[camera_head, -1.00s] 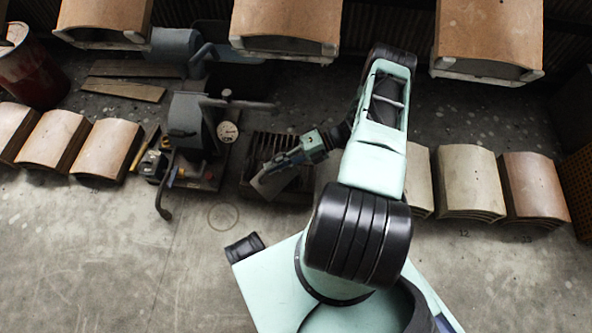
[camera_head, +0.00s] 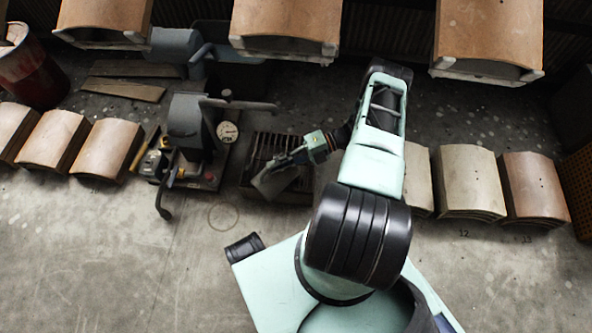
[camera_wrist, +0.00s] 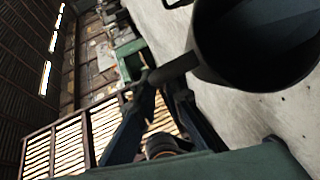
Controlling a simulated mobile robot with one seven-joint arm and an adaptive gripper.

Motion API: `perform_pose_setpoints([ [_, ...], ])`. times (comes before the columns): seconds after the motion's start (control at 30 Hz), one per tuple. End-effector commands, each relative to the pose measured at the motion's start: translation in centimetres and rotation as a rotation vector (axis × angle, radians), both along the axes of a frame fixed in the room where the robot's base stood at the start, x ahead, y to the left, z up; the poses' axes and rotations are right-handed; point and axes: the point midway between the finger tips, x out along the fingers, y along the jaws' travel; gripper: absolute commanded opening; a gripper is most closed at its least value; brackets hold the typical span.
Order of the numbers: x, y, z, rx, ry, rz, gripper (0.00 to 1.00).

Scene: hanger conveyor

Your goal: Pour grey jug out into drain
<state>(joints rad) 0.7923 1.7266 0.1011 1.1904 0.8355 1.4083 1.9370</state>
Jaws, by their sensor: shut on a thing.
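The grey jug (camera_head: 274,183) hangs in my gripper (camera_head: 294,158) over the slatted drain (camera_head: 268,145) in the head view. It looks tilted there, but its mouth and any liquid are not clear. In the wrist view the jug (camera_wrist: 205,45) fills the upper right, its side dark. My gripper (camera_wrist: 162,100) is shut on the jug's handle (camera_wrist: 174,70) in that view. The drain's pale slats (camera_wrist: 85,140) show at the lower left of the wrist view, beside the fingers. The jug hides part of the drain in the head view.
A machine with a dial (camera_head: 228,131) and a lever stands close left of the drain. Curved tile stacks (camera_head: 108,147) line both sides. A red bucket (camera_head: 32,75) is at the far left. Tiles (camera_head: 287,22) on white carriers run along the top. The front floor is mostly clear.

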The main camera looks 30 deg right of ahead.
Motion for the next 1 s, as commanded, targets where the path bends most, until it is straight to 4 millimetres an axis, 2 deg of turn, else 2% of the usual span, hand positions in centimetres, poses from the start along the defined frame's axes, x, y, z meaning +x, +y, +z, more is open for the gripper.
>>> perform_pose_setpoints([
  [1.0,0.4,-1.3,-0.8,0.103,0.029,0.0,0.0],
])
